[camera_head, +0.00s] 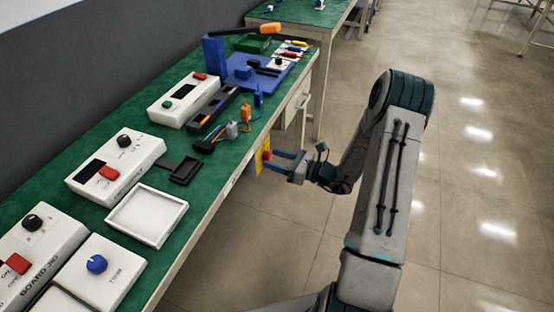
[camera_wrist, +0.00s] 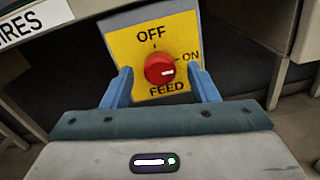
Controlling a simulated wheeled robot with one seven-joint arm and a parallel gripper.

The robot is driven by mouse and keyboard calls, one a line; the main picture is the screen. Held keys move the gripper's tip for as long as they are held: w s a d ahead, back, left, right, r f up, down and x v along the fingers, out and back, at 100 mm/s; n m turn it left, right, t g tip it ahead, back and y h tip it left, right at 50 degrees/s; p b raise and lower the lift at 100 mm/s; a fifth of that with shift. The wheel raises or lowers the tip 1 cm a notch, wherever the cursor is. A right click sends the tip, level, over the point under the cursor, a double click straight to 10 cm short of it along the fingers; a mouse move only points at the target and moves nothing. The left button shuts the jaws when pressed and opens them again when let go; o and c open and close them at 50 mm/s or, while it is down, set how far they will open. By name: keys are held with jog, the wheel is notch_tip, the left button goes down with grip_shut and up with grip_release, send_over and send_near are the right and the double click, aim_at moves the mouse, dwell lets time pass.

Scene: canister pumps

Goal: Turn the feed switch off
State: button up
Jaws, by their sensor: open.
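The feed switch is a red round knob (camera_wrist: 159,69) on a yellow plate (camera_wrist: 124,48) marked OFF at the top, ON at the right and FEED below. Its white mark points right, towards the ON side. In the head view the yellow plate (camera_head: 258,161) is on the front side of the green bench, with the red knob (camera_head: 267,156) partly visible. My gripper (camera_wrist: 163,75) is open, with one blue finger on each side of the knob. It also shows in the head view (camera_head: 273,160). I cannot tell whether either finger touches the knob.
The green bench top (camera_head: 206,181) carries white control boxes (camera_head: 115,165), a shallow white tray (camera_head: 149,242) and a blue stand (camera_head: 213,54). A WIRES label (camera_wrist: 30,24) is on the bench edge left of the plate. The floor (camera_head: 464,200) to the right is clear.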

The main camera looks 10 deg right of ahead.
jog(key=c, duration=1)
jog(key=shift+f+n+b, duration=0.1)
jog(key=shift+n+b, duration=0.3)
jog(key=n+b, duration=0.2)
jog(key=n, duration=0.1)
jog(key=shift+f, duration=0.1)
jog(key=n+b, duration=1.4)
jog(key=shift+b, duration=0.4)
jog(key=shift+n, duration=0.3)
